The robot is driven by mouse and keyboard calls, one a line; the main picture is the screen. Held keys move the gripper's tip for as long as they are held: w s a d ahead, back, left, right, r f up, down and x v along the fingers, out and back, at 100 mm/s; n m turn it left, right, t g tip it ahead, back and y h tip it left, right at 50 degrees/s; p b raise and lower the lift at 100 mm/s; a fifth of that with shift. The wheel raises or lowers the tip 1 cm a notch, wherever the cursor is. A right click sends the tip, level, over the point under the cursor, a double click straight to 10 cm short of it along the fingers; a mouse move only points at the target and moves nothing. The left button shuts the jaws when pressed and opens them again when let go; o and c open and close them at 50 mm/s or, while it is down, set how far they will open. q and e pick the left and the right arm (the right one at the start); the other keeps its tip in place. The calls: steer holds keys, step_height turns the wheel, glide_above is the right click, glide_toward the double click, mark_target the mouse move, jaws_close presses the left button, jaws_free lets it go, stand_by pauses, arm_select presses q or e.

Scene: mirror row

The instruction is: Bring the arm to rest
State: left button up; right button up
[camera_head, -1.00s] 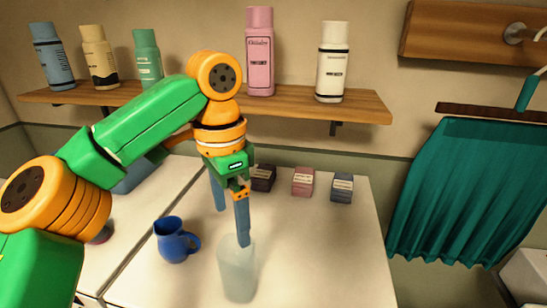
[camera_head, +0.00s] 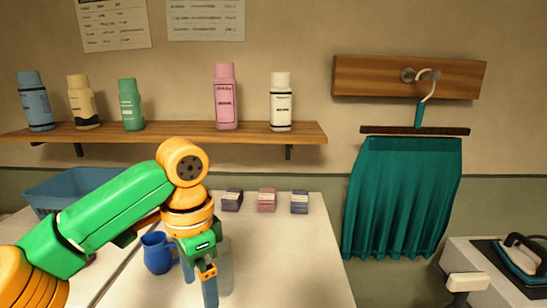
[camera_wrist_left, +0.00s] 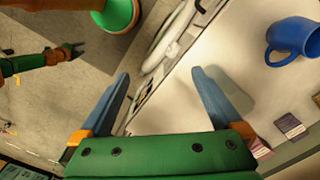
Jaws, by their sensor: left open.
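My left arm comes in from the left, and its left gripper (camera_head: 199,285) points down over the white counter (camera_head: 285,265). Its blue fingers are apart. In the left wrist view the left gripper (camera_wrist_left: 161,77) has nothing between its fingers. A pale translucent cup (camera_head: 226,268) stands just right of and behind the fingers, partly hidden by them. A blue mug (camera_head: 157,254) stands left of the gripper and shows in the wrist view (camera_wrist_left: 292,36). A small green and orange arm at the wrist view's left, probably my right, ends in a dark gripper (camera_wrist_left: 75,50); its opening is unclear.
Three small boxes (camera_head: 267,200) stand at the counter's back. A wooden shelf (camera_head: 240,132) with several bottles is above. A blue bin (camera_head: 62,188) is back left. The counter's right part is clear.

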arm_select(q)
steer(key=s+d+f+h, duration=0.2)
steer(key=d+f, duration=0.2)
steer(key=f, duration=0.4)
steer(key=s+d+f+t+h, duration=0.1)
steer(key=s+d+f+h, duration=0.2)
steer(key=f, duration=0.4)
steer(key=s+d+f, duration=0.2)
steer(key=d+f, duration=0.2)
steer(key=f, duration=0.4)
steer(key=s+a+f+n+t+y, duration=0.1)
steer(key=s+a+f+n+y, duration=0.1)
steer(key=s+a+f+n, duration=0.45)
steer(key=s+a+f+n+t+y, duration=0.1)
steer(key=s+a+n+t+y, duration=0.15)
steer(key=a, duration=0.75)
steer(key=s+f+m+g+b, duration=0.1)
steer(key=s+f+g+b, duration=0.2)
steer(key=f, duration=1.8)
steer(key=s+a+f+b, duration=0.1)
steer(key=s+f+b, duration=0.1)
steer(key=s+f, duration=0.8)
steer(key=shift+s+a, duration=0.35)
steer(key=shift+s, duration=0.7)
arm_select(e)
step_height(320, 180, down, 5)
steer(key=shift+w+f, duration=0.15)
